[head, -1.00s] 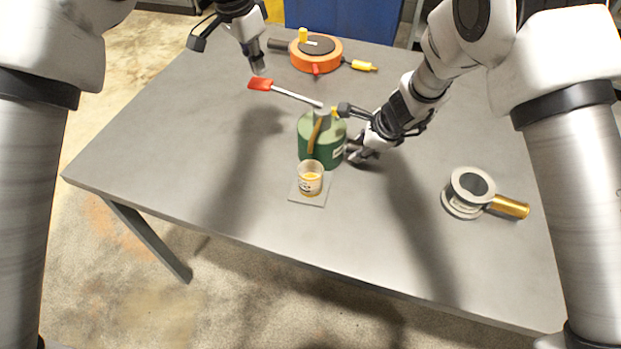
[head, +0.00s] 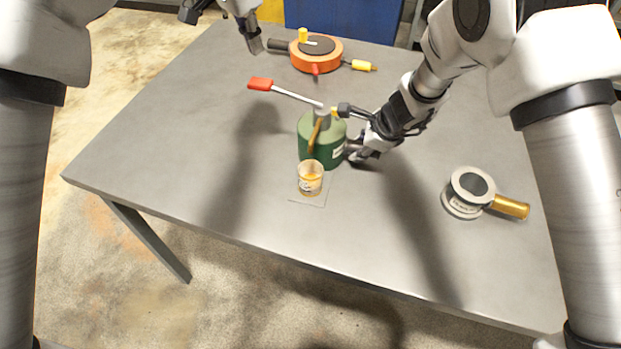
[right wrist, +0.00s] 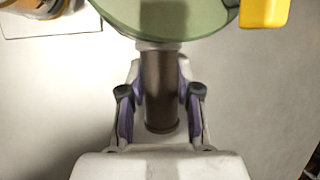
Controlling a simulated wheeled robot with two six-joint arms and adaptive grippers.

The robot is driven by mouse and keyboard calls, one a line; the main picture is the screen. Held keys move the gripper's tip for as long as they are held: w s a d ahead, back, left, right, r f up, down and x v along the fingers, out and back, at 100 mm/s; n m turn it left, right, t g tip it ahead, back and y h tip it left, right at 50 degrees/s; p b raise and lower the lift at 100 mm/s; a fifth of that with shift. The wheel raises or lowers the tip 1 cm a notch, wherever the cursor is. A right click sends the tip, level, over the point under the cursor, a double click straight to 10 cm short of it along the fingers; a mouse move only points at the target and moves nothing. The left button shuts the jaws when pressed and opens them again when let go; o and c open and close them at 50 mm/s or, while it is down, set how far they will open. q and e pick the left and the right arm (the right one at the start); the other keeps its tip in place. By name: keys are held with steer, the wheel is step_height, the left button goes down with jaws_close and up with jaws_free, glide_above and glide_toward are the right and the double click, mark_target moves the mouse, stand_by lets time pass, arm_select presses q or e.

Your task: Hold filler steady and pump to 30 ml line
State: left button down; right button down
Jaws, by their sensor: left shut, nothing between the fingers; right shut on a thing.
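The green filler (head: 312,148) stands upright on the table, with a brass spout (head: 314,135) over a small clear cup (head: 310,180) holding amber liquid. Its scale line is too small to read. The pump lever reaches up-left to a red grip (head: 260,84). My right gripper (head: 358,152) is shut on the filler's dark side handle (right wrist: 160,90), clear between the fingers in the right wrist view. My left gripper (head: 255,47) is shut and empty, above and beyond the red grip, apart from it.
The cup stands on a thin grey square pad (head: 312,201). An orange round device (head: 318,58) with a yellow knob lies at the back. A grey ring-shaped tool with a brass handle (head: 510,206) lies at right. The table's left and front areas are clear.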

steer(key=c, duration=0.7)
jaws_free()
steer(key=shift+f, duration=0.15)
steer(key=shift+w, duration=0.1)
